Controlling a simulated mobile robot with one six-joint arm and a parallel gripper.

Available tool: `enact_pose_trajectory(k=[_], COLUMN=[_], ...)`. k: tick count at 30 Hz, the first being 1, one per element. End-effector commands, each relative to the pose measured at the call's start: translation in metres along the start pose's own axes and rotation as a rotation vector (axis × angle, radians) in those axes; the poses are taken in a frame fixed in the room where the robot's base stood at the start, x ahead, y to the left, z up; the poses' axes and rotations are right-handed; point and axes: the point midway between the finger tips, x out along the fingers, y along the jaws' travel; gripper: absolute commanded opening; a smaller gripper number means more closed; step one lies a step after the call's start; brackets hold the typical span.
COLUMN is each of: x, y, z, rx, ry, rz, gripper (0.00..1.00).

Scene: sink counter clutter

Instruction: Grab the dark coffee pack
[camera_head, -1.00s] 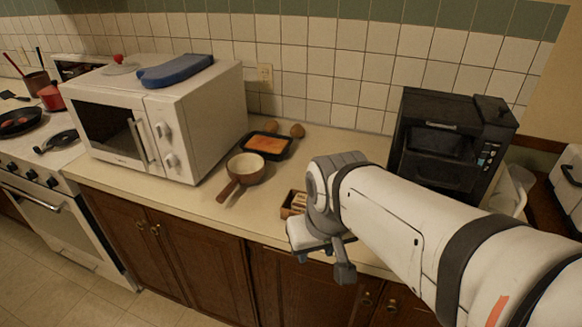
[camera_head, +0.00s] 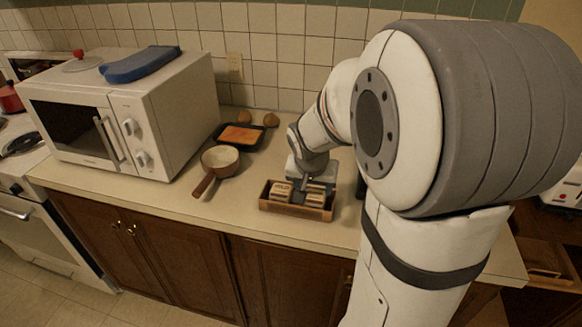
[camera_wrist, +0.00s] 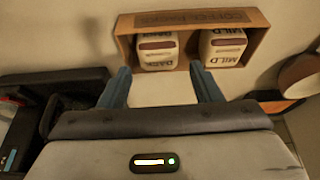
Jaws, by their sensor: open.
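The dark coffee pack (camera_wrist: 157,62) is a pale pack with a brown label, marked DARK, standing in the left part of an open wooden box (camera_wrist: 125,32) in the wrist view. It also shows in the head view (camera_head: 315,196), on the right in the box (camera_head: 296,211). A similar pack marked MILD (camera_wrist: 222,56) stands beside it. My gripper (camera_wrist: 160,70) is open, its two blue-grey fingers apart and empty, lined up with the dark pack but not around it. In the head view my gripper (camera_head: 304,182) is over the back edge of the box.
A pan (camera_head: 221,158) and a black tray with an orange item (camera_head: 240,136) are to the left. A white microwave (camera_head: 130,115) stands further left. A black object (camera_wrist: 55,110) is left of my gripper in the wrist view. The counter's front edge is close to the box.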

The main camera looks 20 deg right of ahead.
Motion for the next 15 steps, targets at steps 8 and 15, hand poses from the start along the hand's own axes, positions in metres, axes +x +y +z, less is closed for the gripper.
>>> enact_pose_trajectory(k=[8, 15], x=[0.029, 0.056], y=[0.002, 0.003], z=[-0.006, -0.004], rx=[0.020, 0.018], ry=[0.004, 0.001], rz=[0.005, 0.005], gripper=[0.58, 0.58])
